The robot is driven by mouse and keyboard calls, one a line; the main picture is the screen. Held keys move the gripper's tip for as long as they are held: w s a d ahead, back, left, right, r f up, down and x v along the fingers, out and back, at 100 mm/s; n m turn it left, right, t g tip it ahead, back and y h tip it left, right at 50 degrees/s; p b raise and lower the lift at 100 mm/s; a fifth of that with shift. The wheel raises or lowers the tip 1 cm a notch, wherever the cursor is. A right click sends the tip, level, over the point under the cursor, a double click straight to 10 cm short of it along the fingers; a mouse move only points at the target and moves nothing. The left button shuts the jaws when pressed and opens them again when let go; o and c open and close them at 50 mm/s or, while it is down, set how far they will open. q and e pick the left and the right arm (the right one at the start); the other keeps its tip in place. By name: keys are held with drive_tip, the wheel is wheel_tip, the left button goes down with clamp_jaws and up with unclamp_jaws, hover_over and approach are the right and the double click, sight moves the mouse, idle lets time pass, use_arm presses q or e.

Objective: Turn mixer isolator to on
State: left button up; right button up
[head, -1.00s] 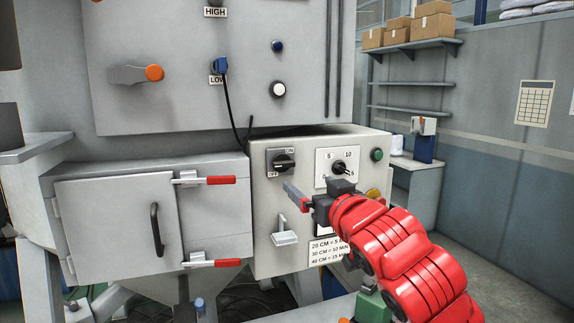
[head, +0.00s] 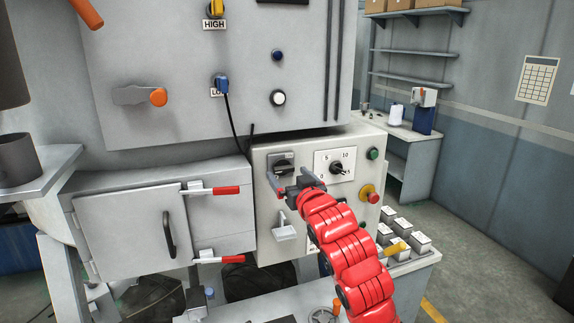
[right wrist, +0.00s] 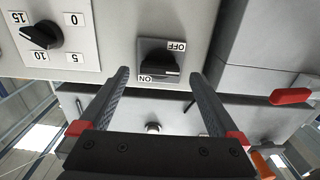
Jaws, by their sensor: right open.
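The mixer isolator (head: 283,161) is a black rotary knob on a dark square plate, on the grey control box (head: 268,240). In the right wrist view the isolator (right wrist: 160,66) has ON and OFF labels at opposite corners, and its grip bar lies about level. My right gripper (head: 290,178) is open and empty just in front of the isolator. In the right wrist view its fingers (right wrist: 160,80) stand on either side of the knob, apart from it as far as I can tell. The gripper partly covers the isolator's plate in the head view. My left gripper is not in view.
Right of the isolator are a numbered timer dial (head: 336,168), a green button (head: 373,154) and a red stop button (head: 373,198). A grey latch (head: 284,230) is below. A door with red-handled clamps (head: 226,190) is on the left.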

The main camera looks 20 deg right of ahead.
drive_tip(key=shift+w+a+r, duration=0.1)
drive_tip(key=shift+w, duration=0.85)
drive_tip(key=c, duration=1.4)
